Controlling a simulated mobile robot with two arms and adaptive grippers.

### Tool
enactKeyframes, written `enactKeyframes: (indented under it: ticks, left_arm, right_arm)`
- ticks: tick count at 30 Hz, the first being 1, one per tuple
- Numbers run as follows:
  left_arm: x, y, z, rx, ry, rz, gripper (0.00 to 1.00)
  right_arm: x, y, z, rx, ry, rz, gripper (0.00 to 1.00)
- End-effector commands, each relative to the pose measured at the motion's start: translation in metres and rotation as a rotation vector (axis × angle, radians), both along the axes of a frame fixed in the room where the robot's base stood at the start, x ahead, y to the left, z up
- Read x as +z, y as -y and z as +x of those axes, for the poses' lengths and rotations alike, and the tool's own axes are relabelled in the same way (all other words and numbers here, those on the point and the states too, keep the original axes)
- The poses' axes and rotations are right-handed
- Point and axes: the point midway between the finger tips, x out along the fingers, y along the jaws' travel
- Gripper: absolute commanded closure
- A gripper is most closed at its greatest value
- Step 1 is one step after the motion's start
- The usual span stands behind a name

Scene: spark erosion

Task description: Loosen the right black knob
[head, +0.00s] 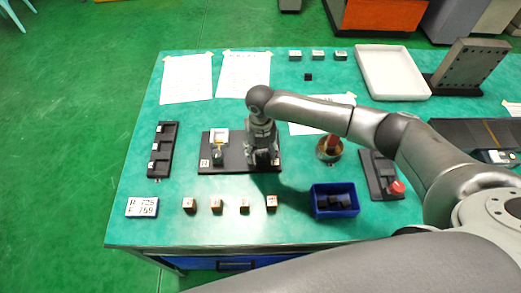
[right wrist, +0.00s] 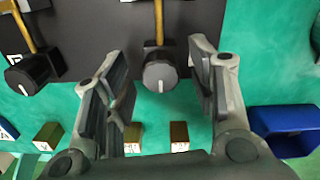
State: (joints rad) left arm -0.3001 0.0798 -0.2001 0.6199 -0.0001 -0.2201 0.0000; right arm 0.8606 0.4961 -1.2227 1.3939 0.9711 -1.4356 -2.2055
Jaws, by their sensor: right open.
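The right black knob (right wrist: 160,74), round with a white line on its face, sits on a brass-coloured shaft by the dark base plate. My right gripper (right wrist: 160,58) is open, with one finger on each side of this knob and a visible gap on both sides. In the head view my right gripper (head: 263,158) points down over the right part of the dark plate (head: 205,166) and hides the right knob. The left black knob (right wrist: 28,75) stands outside the fingers, to their left. My left gripper is not seen.
Several small blocks (head: 244,204) stand in a row in front of the plate. A blue bin (head: 335,211) with dark pieces is at the front right. A metal cup (head: 328,159) stands right of the gripper. A black slotted holder (head: 161,150) lies at left.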

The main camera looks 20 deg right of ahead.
Motion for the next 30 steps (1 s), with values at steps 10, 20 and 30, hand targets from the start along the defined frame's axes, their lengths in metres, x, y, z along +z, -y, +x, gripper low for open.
enactKeyframes:
  ticks: [10,20,30]
  left_arm:
    - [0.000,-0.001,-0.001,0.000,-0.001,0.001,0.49]
    - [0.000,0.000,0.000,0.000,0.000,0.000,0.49]
    - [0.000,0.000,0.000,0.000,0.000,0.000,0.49]
  right_arm:
    - [0.022,0.000,0.000,0.000,0.002,0.002,0.49]
    - [0.090,0.000,0.001,0.001,0.003,0.002,0.49]
    - [0.120,0.000,0.000,0.000,0.000,0.000,0.49]
